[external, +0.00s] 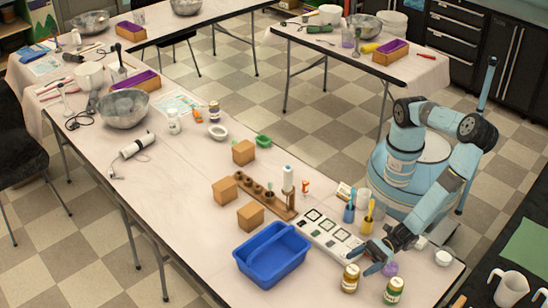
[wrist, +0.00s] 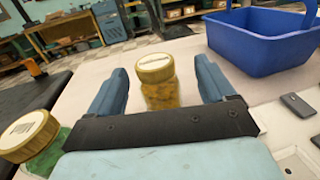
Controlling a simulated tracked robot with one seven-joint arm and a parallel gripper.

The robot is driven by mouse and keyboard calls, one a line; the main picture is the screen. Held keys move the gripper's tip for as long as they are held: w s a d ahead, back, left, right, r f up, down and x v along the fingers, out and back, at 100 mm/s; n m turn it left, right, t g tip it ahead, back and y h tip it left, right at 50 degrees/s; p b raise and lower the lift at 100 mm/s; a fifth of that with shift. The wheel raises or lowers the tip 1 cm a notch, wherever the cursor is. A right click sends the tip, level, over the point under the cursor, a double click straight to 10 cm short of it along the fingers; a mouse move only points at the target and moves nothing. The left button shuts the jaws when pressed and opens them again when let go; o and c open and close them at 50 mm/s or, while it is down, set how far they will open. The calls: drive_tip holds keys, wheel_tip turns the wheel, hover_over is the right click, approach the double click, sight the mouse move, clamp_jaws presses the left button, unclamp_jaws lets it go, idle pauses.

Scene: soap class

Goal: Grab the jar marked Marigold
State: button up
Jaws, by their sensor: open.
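A jar with a gold lid and amber-yellow contents (wrist: 160,92) stands upright between my fingers in the wrist view. A label with dark lettering is on its lid, too small to read. The same jar shows near the front of the table in the external view (external: 350,279). My gripper (wrist: 160,72) is open, one finger on each side of the jar, with gaps showing; it also shows in the external view (external: 368,257). A second gold-lidded jar, with green contents (wrist: 35,140), is at the left of the wrist view and right of the amber jar in the external view (external: 394,290).
A blue tub (external: 272,256) stands left of the amber jar, and at the upper right of the wrist view (wrist: 262,45). A white panel with several square slots (external: 332,237) lies behind it. A small purple item (external: 390,269) is close to my gripper.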

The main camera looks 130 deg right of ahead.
sight(348, 273)
drive_tip(key=shift+w+d, duration=0.15)
drive_tip(key=shift+w, duration=1.5)
drive_tip(key=shift+w+d, duration=0.1)
drive_tip(key=shift+w, duration=1.5)
clamp_jaws()
